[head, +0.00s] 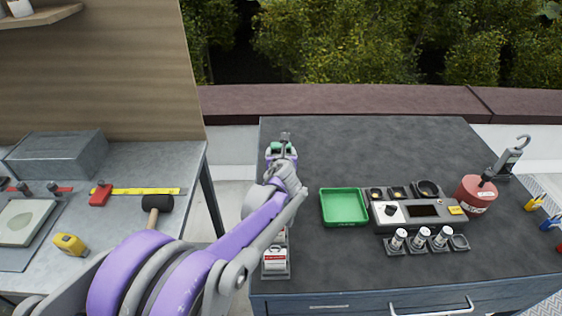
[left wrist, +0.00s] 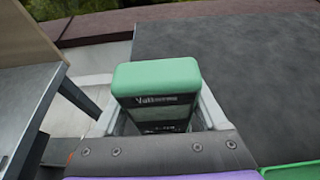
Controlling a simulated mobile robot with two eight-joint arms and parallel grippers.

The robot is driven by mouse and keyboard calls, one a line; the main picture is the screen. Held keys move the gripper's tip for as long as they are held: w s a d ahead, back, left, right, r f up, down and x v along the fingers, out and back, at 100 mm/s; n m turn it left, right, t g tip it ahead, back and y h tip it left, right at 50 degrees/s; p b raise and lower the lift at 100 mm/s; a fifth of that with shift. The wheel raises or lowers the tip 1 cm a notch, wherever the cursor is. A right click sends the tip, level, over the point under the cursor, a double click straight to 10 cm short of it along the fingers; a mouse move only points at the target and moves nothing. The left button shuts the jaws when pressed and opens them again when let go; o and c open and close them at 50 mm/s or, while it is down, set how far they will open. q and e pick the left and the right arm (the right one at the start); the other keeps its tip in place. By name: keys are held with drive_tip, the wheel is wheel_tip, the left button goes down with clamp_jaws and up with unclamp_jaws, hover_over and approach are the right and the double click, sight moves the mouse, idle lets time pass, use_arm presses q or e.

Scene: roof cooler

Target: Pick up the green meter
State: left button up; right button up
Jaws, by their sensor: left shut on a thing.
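The green meter (left wrist: 156,78) fills the middle of the left wrist view. It has a green top and a dark face with pale lettering, partly cut off below. My left gripper (head: 282,150) is shut on the meter, with one grey finger on each side of it. In the head view only small green parts of the meter (head: 273,148) show around the gripper, near the dark table's left edge. I cannot tell whether the meter touches the table. My right gripper is not in view.
A green tray (head: 344,222) lies right of my left arm. A control panel (head: 420,212), several small cylinders in holders, a red canister (head: 475,194) and a clamp meter (head: 509,157) stand farther right. The dark table's (head: 360,145) back is clear. A grey workbench (head: 150,171) with tools stands left.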

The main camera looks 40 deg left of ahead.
use_arm(q)
clamp_jaws()
wheel_tip(320, 180, up, 10)
drive_tip(key=p, duration=0.1)
idle(1.6)
